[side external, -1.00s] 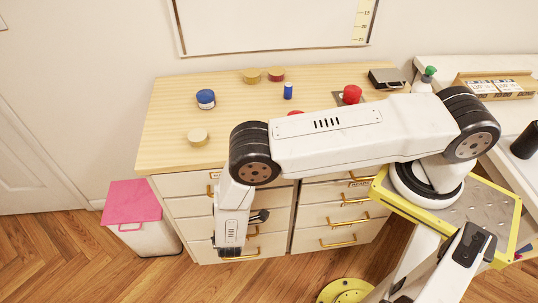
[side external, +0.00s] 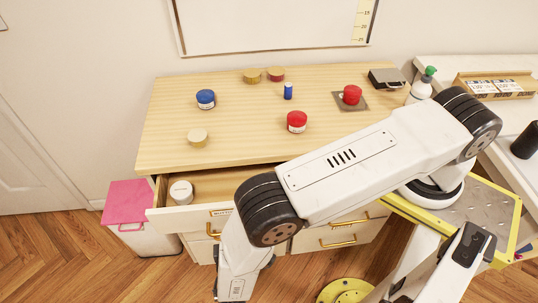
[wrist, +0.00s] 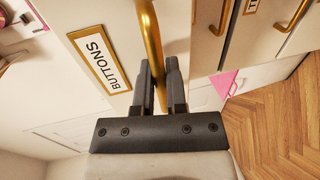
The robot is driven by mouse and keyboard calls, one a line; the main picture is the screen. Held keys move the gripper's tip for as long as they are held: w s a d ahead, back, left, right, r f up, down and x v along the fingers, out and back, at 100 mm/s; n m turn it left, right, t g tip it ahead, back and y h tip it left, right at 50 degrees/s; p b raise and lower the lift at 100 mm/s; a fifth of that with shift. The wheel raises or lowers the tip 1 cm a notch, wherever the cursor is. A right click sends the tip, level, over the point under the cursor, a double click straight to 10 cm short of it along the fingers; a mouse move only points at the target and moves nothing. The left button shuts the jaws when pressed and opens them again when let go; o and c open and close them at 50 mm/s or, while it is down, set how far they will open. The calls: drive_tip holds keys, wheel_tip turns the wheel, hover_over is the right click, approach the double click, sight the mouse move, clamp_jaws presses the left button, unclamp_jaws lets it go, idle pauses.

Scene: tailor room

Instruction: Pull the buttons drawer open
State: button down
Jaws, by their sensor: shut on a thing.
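The buttons drawer (side external: 218,187) is the top left drawer of the wooden-topped cabinet. It is pulled out, with its inside in view in the side view. A round white-lidded container (side external: 181,191) stands inside at its left. In the wrist view, the BUTTONS label (wrist: 99,60) is on the drawer front, beside a brass bar handle (wrist: 150,32). My gripper (wrist: 160,68) is shut on this handle, one finger on each side of it. In the side view my arm hides the fingers and the drawer's right part.
Other shut drawers with brass handles (side external: 338,241) are below and to the right. A white bin with a pink lid (side external: 130,205) stands left of the cabinet. Several small jars, including a red one (side external: 297,121), stand on the cabinet top. Wooden floor is open in front.

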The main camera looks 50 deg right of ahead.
drive_tip(key=shift+f+v, duration=0.25)
drive_tip(key=shift+v, duration=0.9)
drive_tip(key=shift+a, duration=0.1)
drive_tip(key=c, duration=0.7)
unclamp_jaws()
drive_tip(key=shift+w, duration=0.1)
